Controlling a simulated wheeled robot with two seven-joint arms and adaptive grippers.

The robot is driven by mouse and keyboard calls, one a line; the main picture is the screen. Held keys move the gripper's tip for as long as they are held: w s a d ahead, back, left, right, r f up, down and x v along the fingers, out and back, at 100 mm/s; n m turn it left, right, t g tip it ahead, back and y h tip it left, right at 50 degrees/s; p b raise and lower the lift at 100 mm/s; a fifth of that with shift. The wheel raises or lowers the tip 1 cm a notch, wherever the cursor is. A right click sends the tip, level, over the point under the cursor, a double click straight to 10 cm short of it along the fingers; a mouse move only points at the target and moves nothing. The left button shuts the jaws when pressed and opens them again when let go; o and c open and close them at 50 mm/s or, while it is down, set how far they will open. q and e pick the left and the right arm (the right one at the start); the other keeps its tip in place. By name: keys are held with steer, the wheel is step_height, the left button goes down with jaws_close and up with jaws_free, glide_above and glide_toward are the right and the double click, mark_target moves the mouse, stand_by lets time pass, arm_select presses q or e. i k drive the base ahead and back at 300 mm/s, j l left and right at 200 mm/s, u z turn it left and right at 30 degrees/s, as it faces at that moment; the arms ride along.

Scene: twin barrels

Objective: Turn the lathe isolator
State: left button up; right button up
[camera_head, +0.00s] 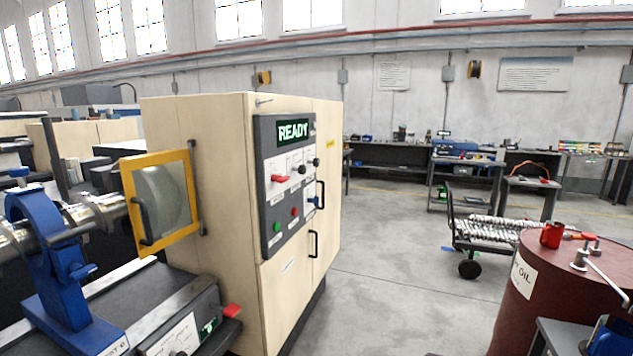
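The lathe's beige cabinet (205,190) stands left of the middle with a dark control panel (267,160) on its face. A lit green READY display (293,131) is at the panel's top. Below it a red handle (281,179) sticks out roughly level. A smaller blue handle (313,200) sits lower right. Two black knobs (302,169), a red button (294,212) and a green button (277,228) are also on the panel. The labels are too small to read, so I cannot tell which control is the isolator. Neither of my grippers is in view.
A yellow-framed guard (127,168) and a blue steady rest (50,262) stand on the left. A dark red oil barrel (540,295) is at the lower right, before a loaded cart (468,236). Grey floor (385,275) lies clear between cabinet and barrel.

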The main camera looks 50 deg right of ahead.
mark_target(279, 179)
steer(key=k+z, duration=0.1)
steer(key=z, duration=1.4)
